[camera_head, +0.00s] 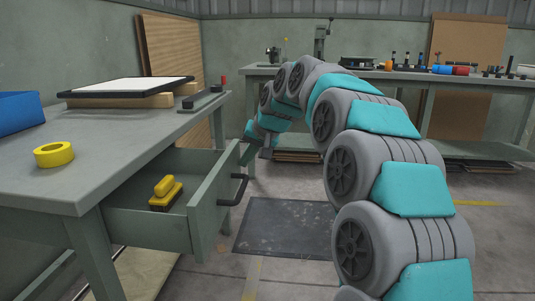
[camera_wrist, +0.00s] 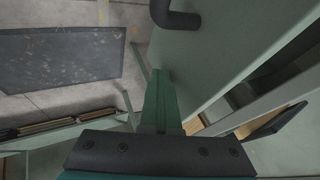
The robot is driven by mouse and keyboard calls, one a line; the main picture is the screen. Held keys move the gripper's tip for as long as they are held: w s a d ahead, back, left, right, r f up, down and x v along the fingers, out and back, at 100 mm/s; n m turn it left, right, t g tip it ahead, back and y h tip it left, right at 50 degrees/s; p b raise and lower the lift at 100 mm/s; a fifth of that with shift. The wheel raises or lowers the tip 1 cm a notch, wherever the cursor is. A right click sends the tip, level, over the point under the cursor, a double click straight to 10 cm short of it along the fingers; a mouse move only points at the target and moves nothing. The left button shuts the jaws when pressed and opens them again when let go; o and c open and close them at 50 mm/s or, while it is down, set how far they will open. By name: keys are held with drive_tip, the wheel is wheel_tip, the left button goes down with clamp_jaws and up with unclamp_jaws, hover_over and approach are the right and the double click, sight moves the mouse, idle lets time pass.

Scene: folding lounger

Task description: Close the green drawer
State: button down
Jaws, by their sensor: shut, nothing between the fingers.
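The green drawer (camera_head: 213,207) stands pulled out from the grey-green workbench (camera_head: 95,150) in the head view. A yellow tool (camera_head: 166,193) lies inside it. Its dark handle (camera_head: 236,190) is on the outer face and also shows at the top of the wrist view (camera_wrist: 176,16). My gripper (camera_wrist: 160,85) points along the drawer front in the wrist view, with its fingers together and empty. In the head view my arm reaches over to the far end of the drawer front. Whether the fingers touch the front panel (camera_wrist: 225,45) cannot be told.
A yellow tape roll (camera_head: 54,154), a blue bin (camera_head: 20,112) and a white-topped board (camera_head: 127,87) sit on the workbench. A dark mat (camera_head: 285,228) lies on open floor. A second bench (camera_head: 390,75) with tools stands behind.

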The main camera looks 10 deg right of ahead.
drive_tip(key=p, duration=0.4)
hover_over(200, 180)
drive_tip(key=shift+w, duration=0.15)
